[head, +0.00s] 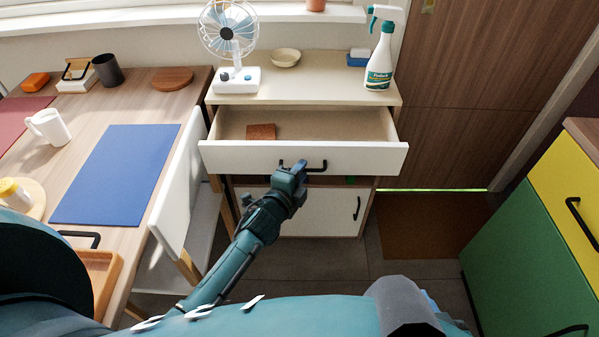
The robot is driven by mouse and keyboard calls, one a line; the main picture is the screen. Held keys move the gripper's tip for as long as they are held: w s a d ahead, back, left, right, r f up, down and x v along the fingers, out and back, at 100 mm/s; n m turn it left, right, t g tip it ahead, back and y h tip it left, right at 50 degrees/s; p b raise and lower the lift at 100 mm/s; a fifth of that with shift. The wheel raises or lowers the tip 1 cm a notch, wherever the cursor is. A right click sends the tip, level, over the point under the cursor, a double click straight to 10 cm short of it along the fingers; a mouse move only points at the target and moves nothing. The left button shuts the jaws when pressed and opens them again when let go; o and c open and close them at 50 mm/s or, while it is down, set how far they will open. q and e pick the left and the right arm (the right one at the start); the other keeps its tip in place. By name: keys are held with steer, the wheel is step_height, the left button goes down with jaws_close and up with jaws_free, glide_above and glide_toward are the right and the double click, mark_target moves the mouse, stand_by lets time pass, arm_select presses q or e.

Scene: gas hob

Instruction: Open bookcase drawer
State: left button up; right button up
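The white bookcase (390,80) stands at the back centre. Its top drawer (350,157) is pulled well out, and its inside shows, with a small brown square item (261,131) in it. The drawer has a black bar handle (321,165) on its front. My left gripper (296,168) is at the middle of this handle and overlaps it, covering part of the bar. Whether its fingers are closed on the bar is hidden by the gripper itself. My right gripper is not in view.
A white fan (229,40), a bowl (285,57) and a spray bottle (380,57) stand on the bookcase. A white cabinet door (310,215) is below the drawer. A white chair (178,195) and wooden table (110,150) are close on the left. A green and yellow cabinet (520,260) is right.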

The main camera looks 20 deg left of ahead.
arm_select(q)
steer(key=shift+o, duration=0.9)
steer(key=p+v, duration=0.1)
steer(key=v, duration=1.2)
steer(key=shift+s, duration=0.15)
